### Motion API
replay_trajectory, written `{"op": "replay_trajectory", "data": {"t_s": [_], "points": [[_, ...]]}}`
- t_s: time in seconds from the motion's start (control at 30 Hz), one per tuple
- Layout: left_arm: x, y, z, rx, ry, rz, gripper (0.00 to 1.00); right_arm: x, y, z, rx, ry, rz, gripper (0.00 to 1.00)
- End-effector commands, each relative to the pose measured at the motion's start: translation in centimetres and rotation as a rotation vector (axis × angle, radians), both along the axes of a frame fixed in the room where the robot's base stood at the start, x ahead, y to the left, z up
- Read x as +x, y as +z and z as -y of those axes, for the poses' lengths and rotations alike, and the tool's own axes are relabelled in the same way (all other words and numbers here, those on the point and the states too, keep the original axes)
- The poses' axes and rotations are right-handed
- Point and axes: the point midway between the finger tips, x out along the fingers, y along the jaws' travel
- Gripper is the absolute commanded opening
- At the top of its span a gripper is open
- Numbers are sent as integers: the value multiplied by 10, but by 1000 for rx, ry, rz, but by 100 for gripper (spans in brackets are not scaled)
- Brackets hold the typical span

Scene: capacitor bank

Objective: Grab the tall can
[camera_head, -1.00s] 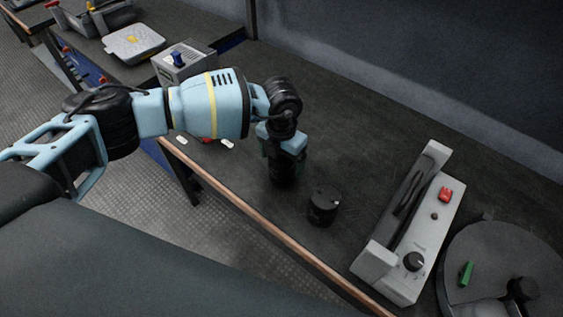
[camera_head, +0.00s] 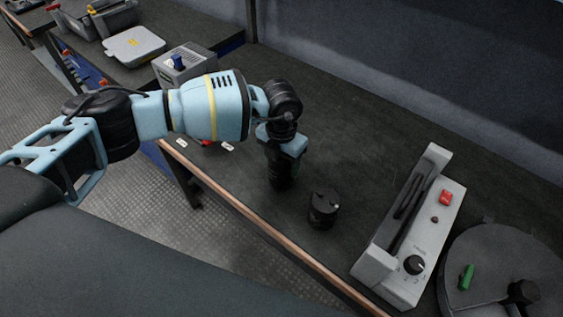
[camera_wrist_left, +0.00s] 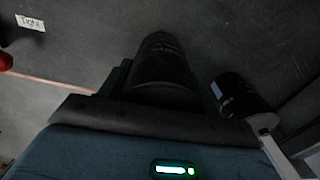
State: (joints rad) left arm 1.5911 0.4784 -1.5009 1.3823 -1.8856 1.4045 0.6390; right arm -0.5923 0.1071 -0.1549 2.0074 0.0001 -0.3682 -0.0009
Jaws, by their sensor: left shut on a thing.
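The tall can is a dark, nearly black cylinder standing on the dark workbench. My left gripper (camera_head: 281,165) points down over it and is shut on it. In the head view only the lower part of the tall can (camera_head: 282,183) shows under the gripper. In the left wrist view the tall can (camera_wrist_left: 160,62) sits in the middle, between the dark green fingers. I cannot tell whether its base touches the bench. A shorter black can (camera_head: 323,209) stands apart to the right, and also shows in the left wrist view (camera_wrist_left: 241,96). My right gripper is not in view.
A grey device (camera_head: 424,232) with a red switch and a knob stands to the right, beside a round grey disc (camera_head: 500,245). A grey box with a blue knob (camera_head: 184,66) is behind the left arm. White labels (camera_head: 228,147) lie near the front edge. The bench behind the gripper is clear.

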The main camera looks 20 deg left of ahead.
Motion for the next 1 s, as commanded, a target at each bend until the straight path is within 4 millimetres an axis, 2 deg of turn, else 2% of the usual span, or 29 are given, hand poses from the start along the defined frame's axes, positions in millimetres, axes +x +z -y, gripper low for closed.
{"op": "replay_trajectory", "data": {"t_s": [0.4,0.53,0.7,1.0], "points": [[2,70,1,-3,0,7,16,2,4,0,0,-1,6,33],[2,86,1,-3,0,7,16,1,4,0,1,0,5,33],[1,97,1,-2,-1,5,16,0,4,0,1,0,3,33],[1,99,1,-2,0,5,16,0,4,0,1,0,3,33]]}}
